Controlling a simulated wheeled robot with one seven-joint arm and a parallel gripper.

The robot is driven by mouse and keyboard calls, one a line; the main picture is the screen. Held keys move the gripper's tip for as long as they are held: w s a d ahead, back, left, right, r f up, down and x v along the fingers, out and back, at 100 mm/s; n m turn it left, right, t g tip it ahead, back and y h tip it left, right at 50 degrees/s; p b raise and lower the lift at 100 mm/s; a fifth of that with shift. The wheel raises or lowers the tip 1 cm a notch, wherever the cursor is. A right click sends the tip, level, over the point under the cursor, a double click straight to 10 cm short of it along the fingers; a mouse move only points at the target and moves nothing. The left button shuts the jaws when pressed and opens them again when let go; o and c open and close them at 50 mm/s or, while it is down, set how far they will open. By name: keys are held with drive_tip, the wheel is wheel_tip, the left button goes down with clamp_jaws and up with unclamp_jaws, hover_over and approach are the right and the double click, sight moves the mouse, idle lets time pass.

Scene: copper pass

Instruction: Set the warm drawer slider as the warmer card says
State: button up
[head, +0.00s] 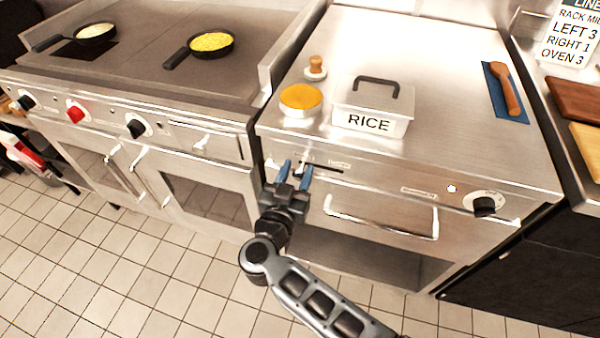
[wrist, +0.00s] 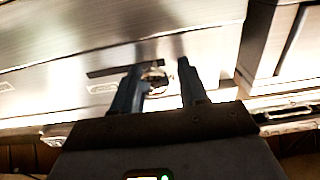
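The drawer slider's dark slot (head: 325,170) runs along the steel front panel of the warm drawer unit, above the drawer handle (head: 385,220). The slot also shows in the wrist view (wrist: 125,69). The slider knob (wrist: 155,78) is at one end of it, partly hidden by a finger. My gripper (head: 297,169) is at the panel, at the slot's left end. Its blue fingers stand apart (wrist: 160,85), with the knob seen between them; I cannot tell whether they touch it. A white card (head: 568,35) at top right reads "LEFT 3, RIGHT 1, OVEN 3"; its heading is partly cut off.
On the counter are a RICE container (head: 372,110), an orange-topped tub (head: 300,100), a wooden-knobbed item (head: 316,68) and a wooden utensil on a blue cloth (head: 507,90). A black knob (head: 486,205) is at the panel's right. Pans sit on the griddle (head: 150,60) at left.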

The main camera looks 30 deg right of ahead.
drive_tip(key=shift+o, duration=1.2)
drive_tip(key=shift+s+a, duration=0.1)
drive_tip(key=v, duration=0.7)
drive_tip(key=shift+s+a, duration=0.2)
drive_tip(key=shift+s, duration=0.05)
drive_tip(key=s+d+r+n+y, duration=0.2)
drive_tip(key=s+r+n+y, duration=0.1)
drive_tip(key=s, duration=0.8)
drive_tip(key=s+d+r+n+t+y, duration=0.1)
drive_tip(key=s+r+y, duration=0.4)
drive_tip(key=s, duration=0.7)
drive_tip(key=s+d+r+n+y, duration=0.4)
drive_tip(key=s+d+r, duration=0.1)
drive_tip(key=s, duration=0.6)
drive_tip(key=shift+s+n+t, duration=0.3)
drive_tip(key=shift+s, duration=0.05)
